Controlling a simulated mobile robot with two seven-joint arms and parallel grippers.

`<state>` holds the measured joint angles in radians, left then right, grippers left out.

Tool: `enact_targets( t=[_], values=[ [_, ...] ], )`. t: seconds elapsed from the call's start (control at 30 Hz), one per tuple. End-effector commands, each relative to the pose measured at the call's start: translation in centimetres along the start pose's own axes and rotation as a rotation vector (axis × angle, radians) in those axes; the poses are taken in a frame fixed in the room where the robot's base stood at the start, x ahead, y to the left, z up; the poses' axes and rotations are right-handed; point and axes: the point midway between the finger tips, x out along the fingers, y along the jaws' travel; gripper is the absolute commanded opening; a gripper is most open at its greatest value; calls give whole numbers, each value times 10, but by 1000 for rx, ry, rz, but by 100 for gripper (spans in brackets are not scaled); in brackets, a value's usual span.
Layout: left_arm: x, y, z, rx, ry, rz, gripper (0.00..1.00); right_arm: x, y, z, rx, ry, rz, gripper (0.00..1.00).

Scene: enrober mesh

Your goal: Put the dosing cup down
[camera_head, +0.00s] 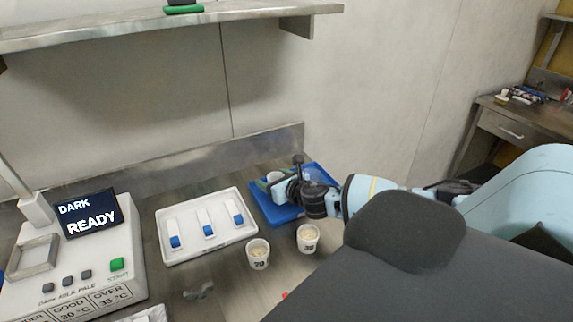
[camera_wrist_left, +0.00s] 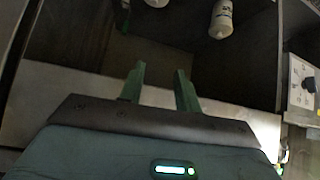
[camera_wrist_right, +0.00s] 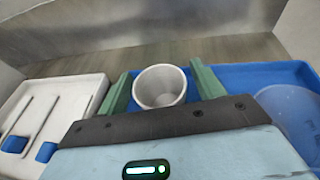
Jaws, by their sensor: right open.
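The dosing cup (camera_wrist_right: 160,87), a plain white cup, stands upright on the blue tray (camera_wrist_right: 236,76) in the right wrist view. It looks empty. My right gripper (camera_wrist_right: 161,88) is open, with one green finger on each side of the cup; I cannot tell if either touches it. In the head view the cup (camera_head: 274,177) shows partly behind my right gripper (camera_head: 284,181), over the blue tray (camera_head: 270,212). My left gripper (camera_wrist_left: 160,84) is open and empty in the left wrist view, and out of the head view.
A white tray (camera_head: 187,256) with several blue-ended pieces lies left of the blue tray. Two filled white cups (camera_head: 258,256) (camera_head: 308,240) stand in front. A machine (camera_head: 115,245) reading "DARK READY" is at left. A translucent round vessel (camera_wrist_right: 290,108) sits on the blue tray.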

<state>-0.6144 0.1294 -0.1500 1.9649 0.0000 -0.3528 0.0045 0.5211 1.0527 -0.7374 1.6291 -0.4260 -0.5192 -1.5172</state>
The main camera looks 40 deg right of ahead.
Motion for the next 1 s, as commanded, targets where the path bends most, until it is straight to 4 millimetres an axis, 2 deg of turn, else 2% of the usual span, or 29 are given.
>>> enact_targets(
  t=[0.4, 0.6, 0.8, 1.0],
  values=[
    [-1, -2, -16, 5, 30, -6, 33, -70, -1, 0, -5, 1, 0, 67],
    [-1, -3, -22, 5, 44, -8, 33, -98, -1, 0, -5, 2, -1, 67],
    [-1, -3, -24, 5, 47, -9, 33, -113, -1, -1, -2, 2, -1, 67],
    [-1, -4, -24, 5, 47, -10, 33, -116, 0, -1, -2, 1, -1, 67]
  ],
)
